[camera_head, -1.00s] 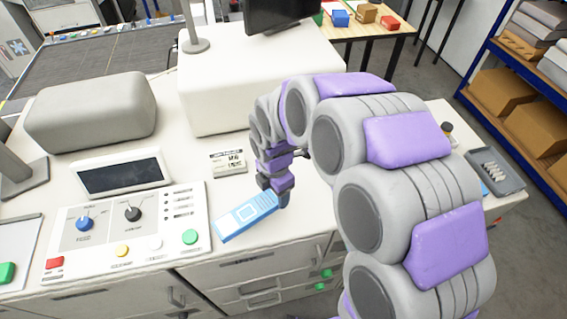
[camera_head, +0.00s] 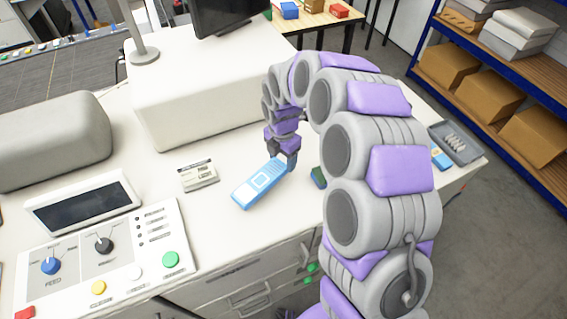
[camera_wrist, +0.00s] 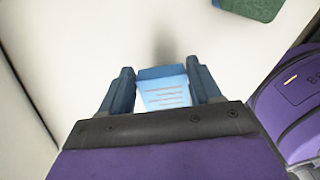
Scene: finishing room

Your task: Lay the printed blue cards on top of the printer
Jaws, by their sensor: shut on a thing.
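My gripper (camera_head: 291,164) is shut on a blue printed card piece (camera_head: 259,184), which sticks out to the left of the fingers over the white counter. In the wrist view the fingers (camera_wrist: 163,88) hold it from both sides, and its pale face with lines of print (camera_wrist: 166,97) shows between them. Whether it is one card or a stack I cannot tell. A large white box-shaped unit (camera_head: 190,105), likely the printer, stands behind and left of my gripper; its flat top is mostly bare. Another small blue piece (camera_head: 441,158) lies at the right end of the counter.
A dark green block (camera_head: 318,177) lies right of my gripper; it also shows in the wrist view (camera_wrist: 250,6). A label plate (camera_head: 198,176) and control panel (camera_head: 110,255) are on the left. A grey tray (camera_head: 472,153) sits at the right.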

